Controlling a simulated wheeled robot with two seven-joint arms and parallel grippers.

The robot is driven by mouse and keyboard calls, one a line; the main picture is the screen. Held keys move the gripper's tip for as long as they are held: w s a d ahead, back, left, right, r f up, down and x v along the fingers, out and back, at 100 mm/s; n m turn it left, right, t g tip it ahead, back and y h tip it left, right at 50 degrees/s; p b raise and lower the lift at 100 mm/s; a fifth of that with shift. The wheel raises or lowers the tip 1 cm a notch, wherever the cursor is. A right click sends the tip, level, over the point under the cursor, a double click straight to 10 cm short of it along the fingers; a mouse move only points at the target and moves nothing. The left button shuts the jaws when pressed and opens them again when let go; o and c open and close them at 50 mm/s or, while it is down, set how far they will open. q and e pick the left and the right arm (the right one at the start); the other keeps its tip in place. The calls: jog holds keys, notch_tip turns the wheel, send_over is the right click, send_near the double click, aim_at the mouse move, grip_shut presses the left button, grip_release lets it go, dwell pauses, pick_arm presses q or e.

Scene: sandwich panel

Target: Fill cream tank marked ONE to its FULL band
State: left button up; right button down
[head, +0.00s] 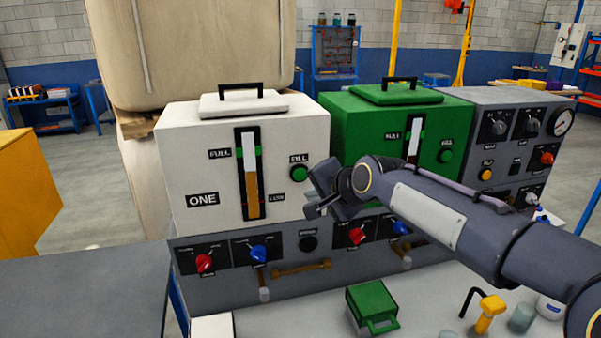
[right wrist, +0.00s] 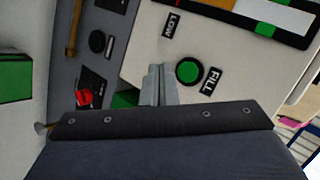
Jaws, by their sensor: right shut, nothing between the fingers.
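The cream tank marked ONE (head: 205,160) stands upright on a grey console, lid on. Its gauge (head: 252,195) has an orange column in the lower part and white above; the orange top is below the green FULL band (head: 239,152). The round green FILL button (head: 299,173) is right of the gauge and also shows in the right wrist view (right wrist: 188,71). My right gripper (head: 313,207) is shut and empty, in front of the tank just below and right of the button. In the right wrist view its fingertips (right wrist: 160,80) are beside the button; contact cannot be told. My left gripper is out of view.
A green tank (head: 350,125) with its own gauge and button stands to the right. Red knobs (head: 204,263) and blue knobs (head: 258,254) line the console below. A green box (head: 372,305) and a yellow object (head: 489,312) sit on the light counter in front.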

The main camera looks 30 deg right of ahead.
aim_at(299, 180)
jog(key=shift+w+d+p, duration=0.2)
jog(key=shift+w+p, duration=0.15)
jog(key=shift+w, duration=0.55)
jog(key=shift+w+d+p, duration=0.25)
jog(key=shift+w+p, duration=0.05)
jog(key=shift+w, duration=0.6)
jog(key=shift+w+d+p, duration=0.2)
jog(key=shift+w+p, duration=0.15)
jog(key=shift+w, duration=0.55)
jog(key=shift+w, duration=0.15)
jog(key=shift+w+d, duration=0.1)
jog(key=shift+w, duration=0.15)
jog(key=shift+w+d+p, duration=0.1)
jog(key=shift+w+p, duration=0.3)
dwell(4.5)
